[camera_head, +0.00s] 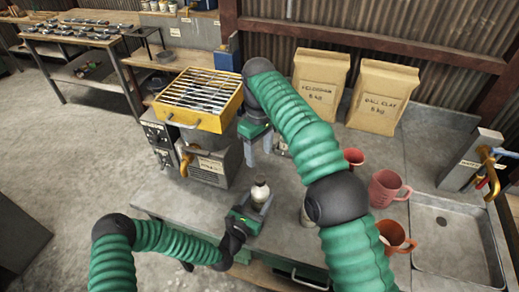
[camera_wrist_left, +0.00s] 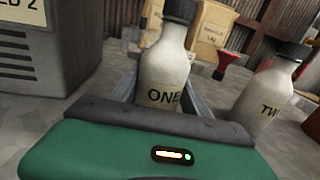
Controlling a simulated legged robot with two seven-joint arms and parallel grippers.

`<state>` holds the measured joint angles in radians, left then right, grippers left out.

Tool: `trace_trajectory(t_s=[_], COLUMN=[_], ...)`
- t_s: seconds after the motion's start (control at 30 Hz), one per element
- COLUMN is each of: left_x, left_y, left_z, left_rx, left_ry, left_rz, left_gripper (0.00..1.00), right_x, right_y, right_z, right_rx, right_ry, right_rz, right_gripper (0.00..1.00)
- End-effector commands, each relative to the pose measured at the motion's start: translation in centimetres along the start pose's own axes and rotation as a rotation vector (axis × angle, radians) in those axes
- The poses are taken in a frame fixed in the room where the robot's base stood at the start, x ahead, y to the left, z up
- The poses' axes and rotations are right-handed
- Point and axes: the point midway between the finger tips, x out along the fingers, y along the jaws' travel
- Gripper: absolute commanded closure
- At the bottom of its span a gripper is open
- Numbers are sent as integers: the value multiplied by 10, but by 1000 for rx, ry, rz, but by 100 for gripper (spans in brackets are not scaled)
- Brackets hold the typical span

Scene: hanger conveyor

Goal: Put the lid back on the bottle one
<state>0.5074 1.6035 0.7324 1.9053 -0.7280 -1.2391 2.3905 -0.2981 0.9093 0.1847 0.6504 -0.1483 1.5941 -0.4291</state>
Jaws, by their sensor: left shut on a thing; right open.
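Bottle ONE (camera_wrist_left: 163,75) is a pale bottle standing upright on the grey worktop. In the left wrist view a dark lid (camera_wrist_left: 180,8) shows at its top, cut off by the picture's edge. My left gripper (camera_head: 252,208) is shut around the lower body of bottle ONE (camera_head: 260,191). My right gripper (camera_head: 259,150) is open, pointing down behind bottle ONE, and looks empty. Bottle TWO (camera_wrist_left: 262,100) stands to the right with a dark lid on; in the head view it is mostly hidden behind my right arm (camera_head: 307,217).
A yellow-topped grill unit (camera_head: 204,120) stands left of my right gripper. Two paper bags (camera_head: 318,82) stand at the back. Several red mugs (camera_head: 387,187) stand right of my right arm, beside a metal sink (camera_head: 448,240). A red funnel-like object (camera_wrist_left: 228,52) shows behind the bottles.

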Motion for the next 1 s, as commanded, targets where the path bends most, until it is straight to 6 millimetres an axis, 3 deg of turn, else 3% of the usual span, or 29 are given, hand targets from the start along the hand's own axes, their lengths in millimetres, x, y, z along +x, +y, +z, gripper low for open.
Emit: trace_trajectory(t_s=[0.37, 0.4, 0.57, 0.87, 1.0], left_x=[0, 0, 0, -1, -14], left_y=[0, 0, 0, 0, 0], left_z=[0, 0, 0, 0, -1], left_rx=[0, 0, 0, 0, -1], left_ry=[0, 0, 0, 0, 1], left_rz=[0, 0, 0, 0, 0], left_gripper=[100, 41, 20, 20, 20], right_x=[-10, -10, -10, -9, -6], right_y=[0, 0, 0, 0, 0], right_z=[0, 0, 0, 0, 0], right_rx=[0, 0, 0, 0, 0], right_ry=[0, 0, 0, 0, 0], right_rz=[0, 0, 0, 1, 1], right_gripper=[46, 46, 46, 46, 46])
